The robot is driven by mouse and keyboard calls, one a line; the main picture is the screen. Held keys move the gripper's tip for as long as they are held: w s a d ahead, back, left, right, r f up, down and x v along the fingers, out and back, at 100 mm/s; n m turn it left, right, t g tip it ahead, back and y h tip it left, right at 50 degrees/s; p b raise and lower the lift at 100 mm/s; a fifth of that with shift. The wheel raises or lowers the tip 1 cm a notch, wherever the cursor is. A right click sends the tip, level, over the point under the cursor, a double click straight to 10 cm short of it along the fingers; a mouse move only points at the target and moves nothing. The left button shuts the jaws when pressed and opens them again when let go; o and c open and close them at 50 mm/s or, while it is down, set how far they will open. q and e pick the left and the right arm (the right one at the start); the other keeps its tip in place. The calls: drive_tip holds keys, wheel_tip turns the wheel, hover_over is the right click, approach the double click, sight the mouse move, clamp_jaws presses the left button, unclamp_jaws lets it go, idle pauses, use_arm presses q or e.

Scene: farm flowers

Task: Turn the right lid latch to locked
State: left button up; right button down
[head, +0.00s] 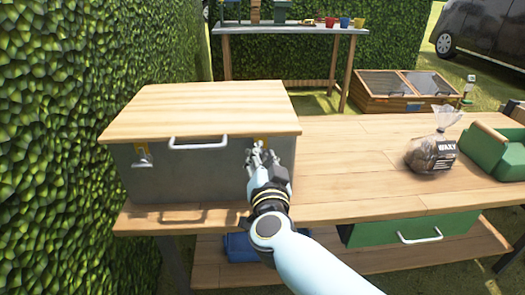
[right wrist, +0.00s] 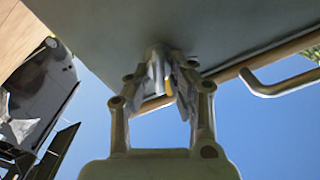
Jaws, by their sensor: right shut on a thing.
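A grey metal box (head: 190,178) with a wooden lid (head: 205,108) stands on the wooden bench at the left. The left lid latch (head: 142,155) shows on its front, with a yellow plate at its top. The right lid latch (head: 262,141) is mostly hidden behind my right gripper (head: 258,157); only some yellow shows above the fingers. In the right wrist view, my right gripper (right wrist: 166,88) is shut on the latch at the box's grey front. The latch's exact angle is hidden by the fingers. My left gripper is not in view.
A metal lid handle (head: 198,143) sits between the latches and also shows in the wrist view (right wrist: 280,85). A bag marked WAXY (head: 432,153) and a green crate (head: 492,150) stand on the bench's right. The bench middle is clear. A hedge (head: 60,120) borders the left.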

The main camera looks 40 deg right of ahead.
drive_tip(key=m, duration=0.2)
drive_tip(key=shift+s+d+f+m, duration=0.1)
drive_tip(key=shift+m, duration=0.3)
drive_tip(key=m, duration=0.2)
drive_tip(key=shift+s+d+f+m, duration=0.1)
drive_tip(key=shift+f+m, duration=0.1)
drive_tip(key=shift+m, duration=0.2)
drive_tip(key=shift+s+f+m+b, duration=0.1)
drive_tip(key=shift+f+m+b, duration=0.1)
drive_tip(key=shift+m, duration=1.5)
drive_tip(key=shift+f+m+b, duration=0.1)
drive_tip(key=shift+f+m, duration=0.1)
drive_tip(key=shift+m, duration=1.5)
drive_tip(key=c, duration=1.2)
unclamp_jaws()
